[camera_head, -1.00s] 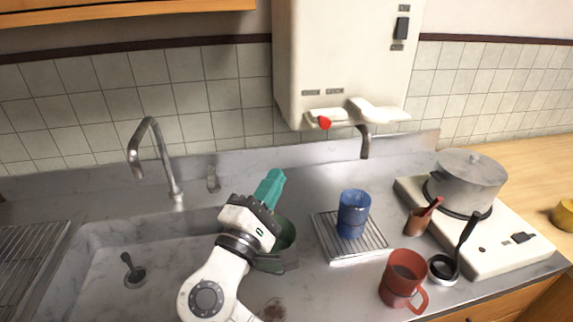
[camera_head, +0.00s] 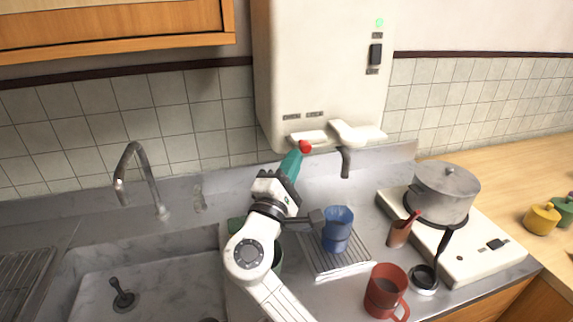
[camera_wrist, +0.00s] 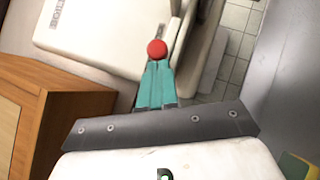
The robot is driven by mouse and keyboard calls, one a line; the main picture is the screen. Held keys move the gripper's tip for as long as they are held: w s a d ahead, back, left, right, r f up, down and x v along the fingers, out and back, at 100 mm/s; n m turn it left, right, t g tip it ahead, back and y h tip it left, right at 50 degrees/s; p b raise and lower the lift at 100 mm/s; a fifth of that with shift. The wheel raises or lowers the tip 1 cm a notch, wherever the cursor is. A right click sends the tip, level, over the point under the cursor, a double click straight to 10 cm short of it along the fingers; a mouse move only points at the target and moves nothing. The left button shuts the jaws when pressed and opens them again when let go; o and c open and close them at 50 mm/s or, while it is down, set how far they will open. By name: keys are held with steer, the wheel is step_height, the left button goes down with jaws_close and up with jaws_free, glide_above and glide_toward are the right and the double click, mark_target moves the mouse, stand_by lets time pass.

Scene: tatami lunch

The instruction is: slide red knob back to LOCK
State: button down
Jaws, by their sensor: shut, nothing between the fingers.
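The red knob (camera_head: 305,146) sits at the lower front edge of the white wall-mounted dispenser (camera_head: 320,70), beside its white ledge. It also shows in the wrist view (camera_wrist: 157,49), round and just beyond my fingertips. My gripper (camera_head: 295,158) has teal fingers, shut with nothing between them. Its tips are right at the knob; in the wrist view the fingers (camera_wrist: 155,80) point at it, and I cannot tell whether they touch it. Two small labels (camera_head: 302,116) are on the dispenser above the knob, too small to read in the head view.
A dark spout (camera_head: 345,162) hangs right of the knob. A blue cup (camera_head: 338,230) stands on a wire rack (camera_head: 358,262) below, close to my arm. A red mug (camera_head: 383,290), a pot (camera_head: 446,188) on a white stove, and a sink faucet (camera_head: 140,165) surround the counter.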

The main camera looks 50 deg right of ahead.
mark_target(311, 140)
steer(key=s+d, duration=0.1)
steer(key=d, duration=0.1)
steer(key=s+d+b, duration=0.1)
steer(key=s+d, duration=0.1)
steer(key=shift+s+d, duration=0.1)
steer(key=shift+d, duration=0.2)
stand_by(0.3)
